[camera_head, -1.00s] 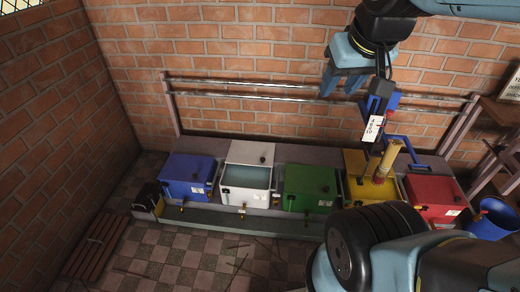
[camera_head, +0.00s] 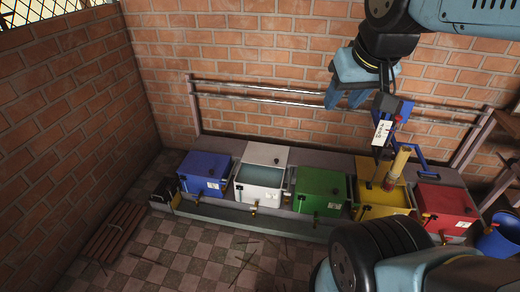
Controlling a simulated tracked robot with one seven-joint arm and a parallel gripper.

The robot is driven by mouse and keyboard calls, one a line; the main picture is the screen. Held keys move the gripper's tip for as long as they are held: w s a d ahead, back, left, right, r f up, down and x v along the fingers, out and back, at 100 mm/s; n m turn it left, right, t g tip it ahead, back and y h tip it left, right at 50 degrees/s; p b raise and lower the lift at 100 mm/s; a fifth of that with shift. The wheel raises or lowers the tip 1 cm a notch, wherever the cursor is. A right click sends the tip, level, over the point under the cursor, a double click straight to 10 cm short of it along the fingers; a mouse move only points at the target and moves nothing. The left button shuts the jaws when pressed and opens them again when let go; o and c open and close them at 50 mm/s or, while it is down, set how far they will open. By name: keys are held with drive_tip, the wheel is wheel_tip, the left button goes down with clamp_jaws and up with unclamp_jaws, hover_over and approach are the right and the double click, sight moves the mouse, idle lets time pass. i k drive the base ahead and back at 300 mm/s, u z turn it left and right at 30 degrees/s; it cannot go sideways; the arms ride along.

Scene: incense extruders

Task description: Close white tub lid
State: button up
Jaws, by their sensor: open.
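The white tub (camera_head: 259,194) stands in the row of coloured tubs, between the blue and green ones. Its lid (camera_head: 267,154) is open and tilted back behind the tub, with a small dark knob on it. Pale bluish contents show inside the tub. My gripper (camera_head: 347,98) is open and empty, with blue fingers pointing down. In the picture it is above and to the right of the white tub, against the brick wall, apart from the lid.
A blue-framed device with a tan cylinder (camera_head: 398,162) stands at the yellow tub. Metal rails (camera_head: 270,94) run behind the row. A blue bucket (camera_head: 498,240) is at right.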

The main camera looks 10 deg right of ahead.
sight(263, 154)
drive_tip(key=u, duration=0.05)
drive_tip(key=i, duration=0.9)
drive_tip(key=z, duration=1)
drive_tip(key=k, duration=0.75)
drive_tip(key=u, duration=0.6)
drive_tip(key=i, duration=0.25)
drive_tip(key=u, duration=0.05)
